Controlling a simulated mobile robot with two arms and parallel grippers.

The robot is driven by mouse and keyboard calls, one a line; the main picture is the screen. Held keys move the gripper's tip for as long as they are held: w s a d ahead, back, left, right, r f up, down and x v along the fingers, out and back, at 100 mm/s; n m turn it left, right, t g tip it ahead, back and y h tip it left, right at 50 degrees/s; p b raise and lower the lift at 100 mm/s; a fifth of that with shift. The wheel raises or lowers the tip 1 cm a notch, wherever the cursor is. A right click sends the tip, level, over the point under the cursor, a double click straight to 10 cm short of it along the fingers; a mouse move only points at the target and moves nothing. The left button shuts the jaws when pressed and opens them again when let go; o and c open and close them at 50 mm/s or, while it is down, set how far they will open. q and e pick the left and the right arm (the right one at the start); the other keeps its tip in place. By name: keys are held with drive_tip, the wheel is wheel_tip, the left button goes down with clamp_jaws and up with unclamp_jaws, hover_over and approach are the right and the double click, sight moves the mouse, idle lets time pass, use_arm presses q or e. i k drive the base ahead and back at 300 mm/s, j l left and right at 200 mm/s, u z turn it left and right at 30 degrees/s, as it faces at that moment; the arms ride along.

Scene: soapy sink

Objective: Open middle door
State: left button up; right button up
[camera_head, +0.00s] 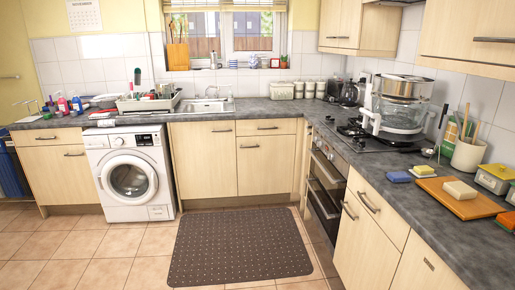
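A pale wood cabinet door (203,160) stands below the sink, right of the washing machine, with a dark handle (221,131) near its top edge. Beside it is another pale wood door (264,168) with a dark handle (250,146) at its upper left. A drawer (267,128) sits above that second door. Both doors and the drawer look shut. The picture alone does not settle which door is the middle one. Neither of my grippers is in view.
A dark dotted mat (240,245) lies on the tiled floor before these doors. A white washing machine (130,172) stands to their left. An oven (325,185) and a cabinet (365,235) line the right side. The floor between looks clear.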

sight(266, 163)
drive_tip(key=i, duration=2.5)
